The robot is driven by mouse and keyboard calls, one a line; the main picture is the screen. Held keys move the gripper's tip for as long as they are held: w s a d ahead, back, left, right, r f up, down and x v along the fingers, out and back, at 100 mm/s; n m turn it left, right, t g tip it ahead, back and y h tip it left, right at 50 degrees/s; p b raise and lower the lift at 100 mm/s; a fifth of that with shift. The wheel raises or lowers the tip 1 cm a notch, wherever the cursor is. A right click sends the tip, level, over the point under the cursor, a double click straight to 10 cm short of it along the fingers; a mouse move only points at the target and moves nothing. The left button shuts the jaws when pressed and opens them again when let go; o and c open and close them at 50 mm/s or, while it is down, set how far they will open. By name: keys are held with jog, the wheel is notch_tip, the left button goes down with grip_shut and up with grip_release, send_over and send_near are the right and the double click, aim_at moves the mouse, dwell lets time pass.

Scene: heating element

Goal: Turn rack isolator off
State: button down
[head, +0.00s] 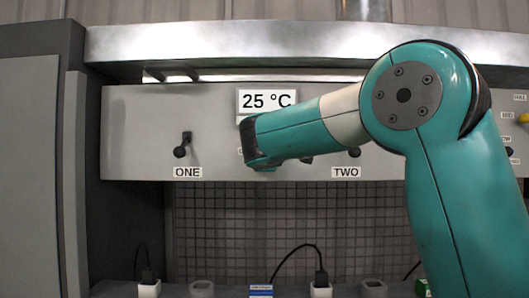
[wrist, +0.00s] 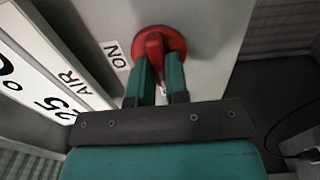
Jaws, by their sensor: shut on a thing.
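A red rotary knob (wrist: 157,46) sits on the grey panel in the wrist view; I take it to be the rack isolator. An ON label (wrist: 118,55) is just left of it. My gripper (wrist: 161,76) is shut on the knob's raised grip, with one green finger on each side. Part of the grip is hidden between the fingers. In the head view my arm covers the knob and the fingers, below the 25 °C display (head: 266,101).
The grey panel (head: 135,120) carries a black switch marked ONE (head: 180,151) on the left and one marked TWO (head: 354,153) beside my arm. Below are a dark mesh (head: 230,225) and several sockets, some with plugs and cables. A metal ledge (head: 230,40) runs above.

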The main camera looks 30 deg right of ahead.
jog(key=c, duration=1.1)
grip_release()
jog(key=shift+b+v, duration=3.75)
jog(key=shift+v, duration=4.95)
jog(key=s+a+f+g+y+b, duration=0.1)
jog(key=a+f+g+y, duration=0.3)
jog(key=f, duration=0.8)
jog(key=s+a+f+g+y+b, duration=0.1)
jog(key=a+f+y, duration=0.5)
jog(key=f, duration=0.6)
jog(key=s+a+f+m+g+y, duration=0.1)
jog(key=s+a+f+g, duration=0.1)
jog(key=s+f, duration=0.3)
jog(key=s+a+f+m+g+y, duration=0.1)
jog(key=s+f+g, duration=0.3)
jog(key=s, duration=0.4)
jog(key=s+a+f+m+g+y+b, duration=0.1)
jog(key=s+a+f+m+g+y, duration=0.1)
jog(key=s+a+f+g, duration=0.1)
jog(key=shift+s+a+f+g, duration=0.15)
jog(key=shift+s+f+g, duration=0.1)
jog(key=shift+s+f, duration=0.6)
jog(key=shift+s+a+f+g, duration=0.1)
jog(key=shift+s+f+g, duration=0.15)
jog(key=shift+s+f, duration=0.55)
